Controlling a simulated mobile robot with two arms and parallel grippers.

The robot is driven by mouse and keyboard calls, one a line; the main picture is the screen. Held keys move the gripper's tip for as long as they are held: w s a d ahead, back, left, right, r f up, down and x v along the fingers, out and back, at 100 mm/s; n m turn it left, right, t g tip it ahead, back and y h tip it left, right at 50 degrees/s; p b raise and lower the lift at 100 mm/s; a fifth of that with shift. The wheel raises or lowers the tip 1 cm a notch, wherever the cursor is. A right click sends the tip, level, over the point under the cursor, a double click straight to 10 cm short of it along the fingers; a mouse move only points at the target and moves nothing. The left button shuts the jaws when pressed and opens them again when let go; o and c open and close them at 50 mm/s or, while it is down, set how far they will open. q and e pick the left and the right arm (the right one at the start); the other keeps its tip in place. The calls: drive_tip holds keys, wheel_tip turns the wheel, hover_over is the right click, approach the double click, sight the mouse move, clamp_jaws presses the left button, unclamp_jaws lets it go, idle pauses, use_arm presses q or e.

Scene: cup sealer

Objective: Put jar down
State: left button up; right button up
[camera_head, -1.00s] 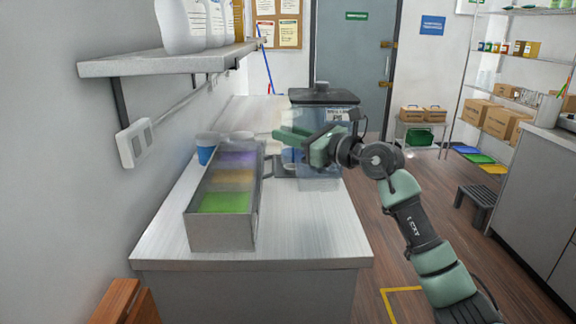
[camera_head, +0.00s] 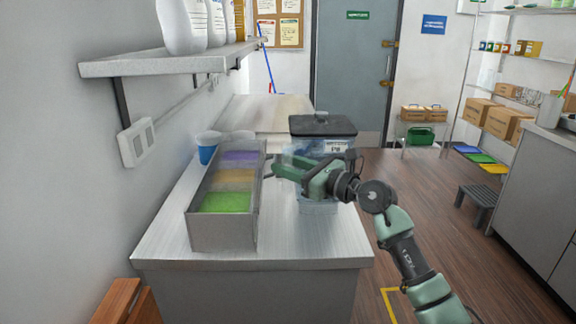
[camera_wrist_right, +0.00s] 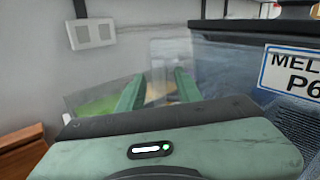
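The jar (camera_head: 340,147) is a clear, blue-tinted container with a black lid and a white label. It stands upright over the right side of the counter; I cannot tell whether its base touches the top. My right gripper (camera_head: 308,176) is on its near side, fingers pointing left, and hides part of it. In the right wrist view the labelled jar (camera_wrist_right: 240,65) is close on the right. The gripper's green fingers (camera_wrist_right: 158,92) are a little apart with see-through material around them; the exact contact is hidden. My left gripper is not in view.
A metal tray (camera_head: 222,233) with green, orange and purple sections sits left of the jar. A blue cup (camera_head: 208,150) stands behind it by the wall. The counter's front right (camera_head: 320,245) is bare. A shelf (camera_head: 165,65) with bottles overhangs the left.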

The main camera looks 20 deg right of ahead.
idle(0.3)
drive_tip(key=b+v, duration=0.3)
drive_tip(key=v, duration=0.9)
drive_tip(key=shift+s+a, duration=0.1)
